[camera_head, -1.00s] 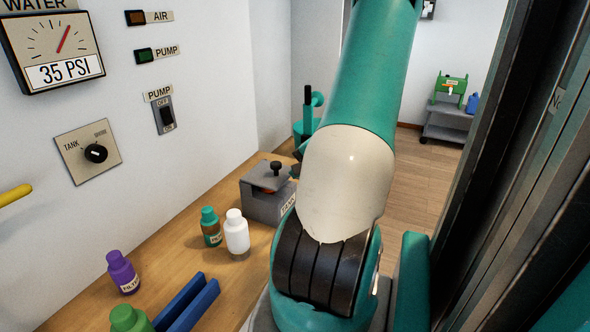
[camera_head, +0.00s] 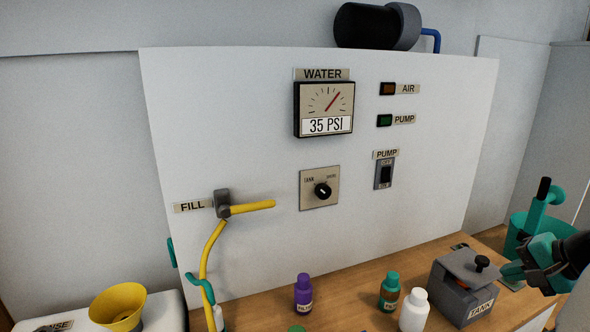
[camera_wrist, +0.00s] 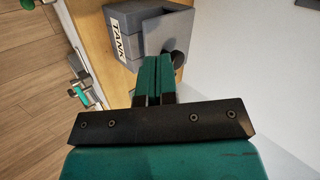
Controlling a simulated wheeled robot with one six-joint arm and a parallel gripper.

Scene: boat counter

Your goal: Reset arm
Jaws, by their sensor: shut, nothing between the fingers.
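My gripper (camera_head: 514,272) is at the right edge of the head view, with its teal fingers pointing left beside the grey TANK box (camera_head: 462,288). In the wrist view its two fingers (camera_wrist: 159,66) lie side by side, closed with nothing between them. The TANK box (camera_wrist: 140,38) appears beyond the fingertips there. I cannot tell the exact gap between the fingertips and the box. Most of my arm is out of the head view.
A yellow fill lever (camera_head: 250,208) and hose are on the panel, with a yellow funnel (camera_head: 118,308) at lower left. The gauge (camera_head: 325,110) reads 35 PSI.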

